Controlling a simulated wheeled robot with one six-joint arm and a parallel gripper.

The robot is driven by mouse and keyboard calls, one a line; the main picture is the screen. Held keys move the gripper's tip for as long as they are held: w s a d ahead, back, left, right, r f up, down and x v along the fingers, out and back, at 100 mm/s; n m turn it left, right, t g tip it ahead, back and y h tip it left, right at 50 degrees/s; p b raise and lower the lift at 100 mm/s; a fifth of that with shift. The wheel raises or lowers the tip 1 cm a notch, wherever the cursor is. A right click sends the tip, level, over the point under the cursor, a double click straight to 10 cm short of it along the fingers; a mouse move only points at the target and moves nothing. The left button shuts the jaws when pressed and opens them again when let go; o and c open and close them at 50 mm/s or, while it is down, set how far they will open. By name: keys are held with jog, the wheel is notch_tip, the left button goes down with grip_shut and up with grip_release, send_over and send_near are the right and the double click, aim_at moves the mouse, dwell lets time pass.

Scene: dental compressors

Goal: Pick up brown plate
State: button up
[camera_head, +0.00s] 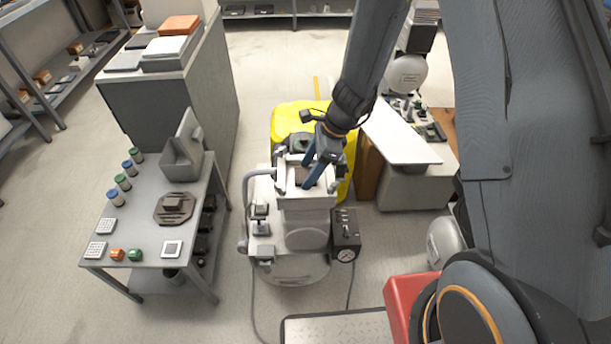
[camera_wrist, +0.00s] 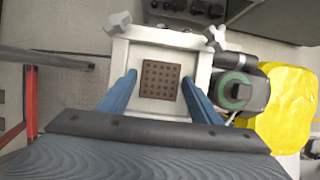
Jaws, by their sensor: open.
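A small square brown plate (camera_wrist: 161,79) with rows of dark holes lies in the white square frame (camera_wrist: 121,75) on top of the white machine. In the head view the brown plate (camera_head: 300,174) is partly hidden by my fingers. My gripper (camera_head: 306,178) is over the machine's top, pointing down. In the wrist view my gripper (camera_wrist: 160,76) is open, with one blue finger on the left and one on the right of the plate. Gaps show between both fingers and the plate. I cannot tell how far above the plate the fingertips are.
White knobs (camera_wrist: 118,22) stand at the frame's far corners. A black cylinder with a green ring (camera_wrist: 236,92) and a yellow cover (camera_wrist: 290,108) are to the right. A grey table (camera_head: 144,205) at left carries small items. A black gauge box (camera_head: 345,232) adjoins the machine.

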jog(key=c, duration=0.9)
